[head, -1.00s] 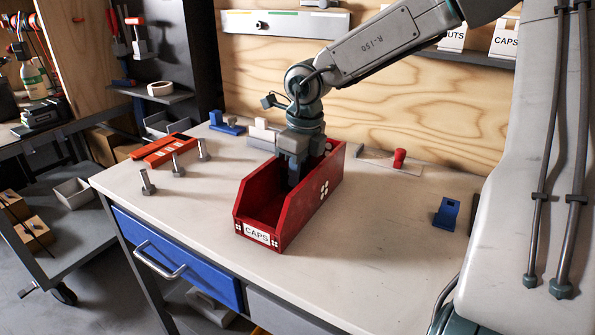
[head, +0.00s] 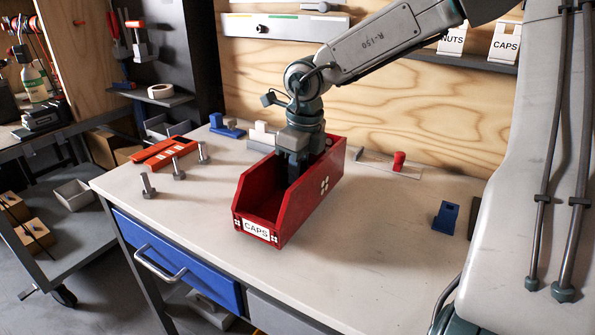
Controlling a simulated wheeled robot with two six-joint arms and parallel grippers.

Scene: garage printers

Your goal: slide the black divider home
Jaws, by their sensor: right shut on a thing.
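A red open bin (head: 296,203) with a CAPS label stands on the pale workbench. My right gripper (head: 301,178) reaches down into the bin from above, its fingers partly below the bin's near right wall. It is shut on a dark piece there, which I take for the black divider; little of it shows apart from the dark fingers. The bin's slots and the divider's lower edge are hidden by the gripper and the wall, so I cannot tell how deep it sits. My left gripper is not in view.
Several upright bolts (head: 178,168) and an orange tool (head: 160,152) lie left of the bin. A blue block (head: 446,216) lies farther right. The bench in front of the bin is clear.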

